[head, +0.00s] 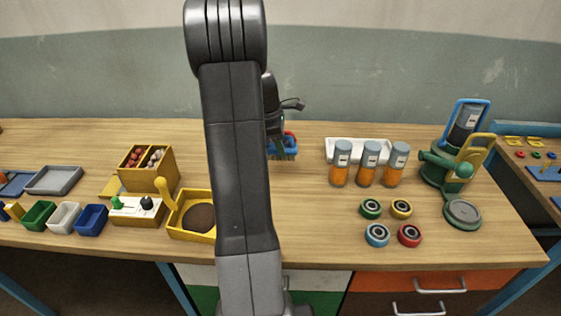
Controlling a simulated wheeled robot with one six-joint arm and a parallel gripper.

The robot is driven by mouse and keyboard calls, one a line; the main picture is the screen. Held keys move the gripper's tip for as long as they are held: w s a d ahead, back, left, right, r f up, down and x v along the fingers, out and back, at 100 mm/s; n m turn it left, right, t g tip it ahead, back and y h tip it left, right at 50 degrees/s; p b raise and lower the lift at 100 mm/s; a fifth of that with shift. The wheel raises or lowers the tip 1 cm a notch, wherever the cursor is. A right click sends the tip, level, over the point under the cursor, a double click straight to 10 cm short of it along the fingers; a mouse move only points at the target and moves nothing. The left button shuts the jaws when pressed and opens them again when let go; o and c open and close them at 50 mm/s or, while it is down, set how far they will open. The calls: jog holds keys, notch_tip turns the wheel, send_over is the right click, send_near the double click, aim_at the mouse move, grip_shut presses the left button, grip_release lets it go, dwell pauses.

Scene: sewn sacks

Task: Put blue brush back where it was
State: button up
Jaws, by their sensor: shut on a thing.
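My gripper (290,105) shows only in part at the right side of my arm, over the back middle of the table; its fingertips are mostly hidden. Just below it is a small blue thing with pale bristle-like ends, which I take for the blue brush (289,153). A red curved part (290,138) shows right against it. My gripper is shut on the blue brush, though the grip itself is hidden. My arm hides the left side of the brush and the table behind it. I cannot tell whether the brush touches the table.
A white tray (343,144) and several orange-and-grey jars (370,165) stand to the right. Several coloured rings (377,235) lie in front of them. A green machine (440,165) stands farther right. A yellow tray (193,228) and small bins (64,217) are left. The table around the brush looks clear.

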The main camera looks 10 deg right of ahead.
jog(key=shift+f, duration=2.95)
jog(key=shift+f, duration=0.2)
jog(key=o, duration=1)
jog(key=shift+o, duration=0.2)
jog(key=shift+r, duration=0.1)
jog(key=v, duration=1.2)
jog(key=shift+r, duration=0.1)
